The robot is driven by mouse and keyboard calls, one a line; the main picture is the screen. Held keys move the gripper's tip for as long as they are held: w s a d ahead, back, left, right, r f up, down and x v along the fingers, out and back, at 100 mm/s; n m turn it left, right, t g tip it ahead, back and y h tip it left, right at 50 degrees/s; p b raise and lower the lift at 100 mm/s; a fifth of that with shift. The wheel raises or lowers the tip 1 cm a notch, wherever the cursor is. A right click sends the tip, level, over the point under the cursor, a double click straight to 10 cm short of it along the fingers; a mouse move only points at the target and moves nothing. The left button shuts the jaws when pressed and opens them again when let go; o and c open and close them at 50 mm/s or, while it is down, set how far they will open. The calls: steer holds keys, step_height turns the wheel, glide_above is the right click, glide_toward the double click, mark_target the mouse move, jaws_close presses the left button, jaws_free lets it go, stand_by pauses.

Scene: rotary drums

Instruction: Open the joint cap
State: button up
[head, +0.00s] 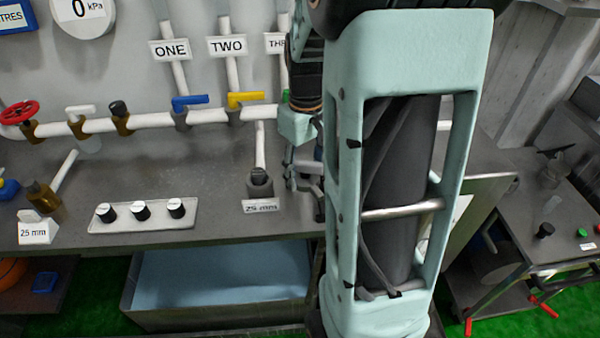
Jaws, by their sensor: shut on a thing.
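My gripper (305,180) is partly hidden behind my pale green arm link, at the right end of the bench. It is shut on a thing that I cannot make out. A dark round cap-like fitting (259,178) at the end of a white pipe stands just left of the gripper, with a "25 mm" label (262,206) in front of it. I cannot tell for certain whether this is the joint cap, or whether the gripper touches it. A brass pipe fitting (42,195) with another "25 mm" label (38,233) is at the far left.
The grey bench (215,150) carries a plate with three black knobs (141,210). Behind are a white pipe with a red wheel (20,112), a blue valve handle (190,101) and a yellow one (246,99). A water tank (220,275) is below. A trolley (550,215) is at right.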

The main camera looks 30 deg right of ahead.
steer(key=shift+d+n, duration=0.15)
steer(key=shift+n, duration=0.15)
steer(key=o, duration=1.7)
step_height(320, 180, up, 12)
steer(key=shift+r, duration=0.1)
